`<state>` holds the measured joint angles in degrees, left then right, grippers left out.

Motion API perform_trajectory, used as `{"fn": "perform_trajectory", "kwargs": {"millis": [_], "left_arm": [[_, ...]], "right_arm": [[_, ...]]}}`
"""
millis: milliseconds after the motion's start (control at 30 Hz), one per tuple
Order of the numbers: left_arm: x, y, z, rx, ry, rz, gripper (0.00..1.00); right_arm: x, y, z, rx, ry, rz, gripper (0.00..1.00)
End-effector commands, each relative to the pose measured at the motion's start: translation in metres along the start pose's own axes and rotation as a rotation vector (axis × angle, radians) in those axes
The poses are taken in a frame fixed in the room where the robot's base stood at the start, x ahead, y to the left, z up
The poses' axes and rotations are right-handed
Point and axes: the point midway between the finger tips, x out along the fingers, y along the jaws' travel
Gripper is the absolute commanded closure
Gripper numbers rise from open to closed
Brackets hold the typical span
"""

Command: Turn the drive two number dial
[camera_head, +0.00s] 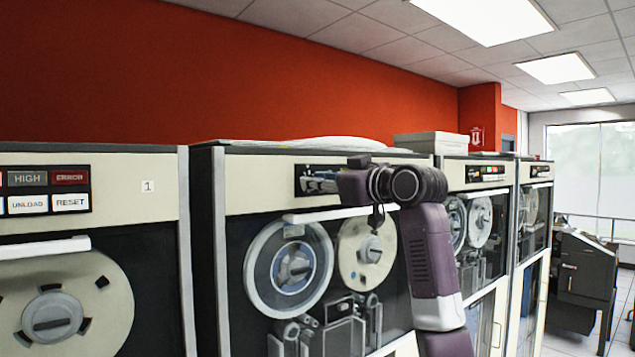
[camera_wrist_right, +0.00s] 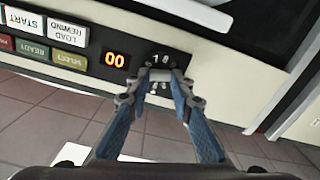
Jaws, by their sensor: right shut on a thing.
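The second tape drive (camera_head: 255,200) stands in the middle of the head view, with a dark control panel along its top. My right gripper (camera_head: 320,183) reaches in front of that panel, and my forearm hides part of the drive. In the right wrist view, the two blue-grey fingers of the gripper (camera_wrist_right: 160,80) are shut on a small grey dial (camera_wrist_right: 160,73) at the end of the panel. Small white digits show around the dial; the fingers hide some of them. My left gripper is not in view.
Labelled buttons (camera_wrist_right: 68,34) line the panel on the other side of the display. A neighbouring drive marked 1 (camera_head: 148,186) stands at the left. More drives (camera_head: 470,175) continue to the right. A grey machine (camera_head: 585,270) stands near the window.

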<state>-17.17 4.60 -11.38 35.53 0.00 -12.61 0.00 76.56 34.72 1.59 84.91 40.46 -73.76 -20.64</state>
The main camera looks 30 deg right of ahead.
Motion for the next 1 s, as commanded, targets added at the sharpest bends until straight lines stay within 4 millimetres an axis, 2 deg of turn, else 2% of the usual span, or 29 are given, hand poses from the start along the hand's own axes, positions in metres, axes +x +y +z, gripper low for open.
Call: {"fn": "perform_trajectory", "kwargs": {"millis": [600,633,767,1000], "left_arm": [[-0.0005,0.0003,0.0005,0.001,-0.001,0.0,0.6],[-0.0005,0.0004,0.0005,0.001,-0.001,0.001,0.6],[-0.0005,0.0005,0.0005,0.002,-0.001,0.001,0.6],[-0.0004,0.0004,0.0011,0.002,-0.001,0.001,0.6]], "right_arm": [[-0.0005,0.0003,-0.0012,-0.055,0.003,0.002,1.0],[-0.0005,0.0003,-0.0012,-0.054,0.003,0.002,0.78],[-0.0004,0.0001,-0.001,-0.054,0.002,0.001,0.64],[-0.0002,-0.0002,-0.0005,-0.054,0.001,0.001,0.62]]}}
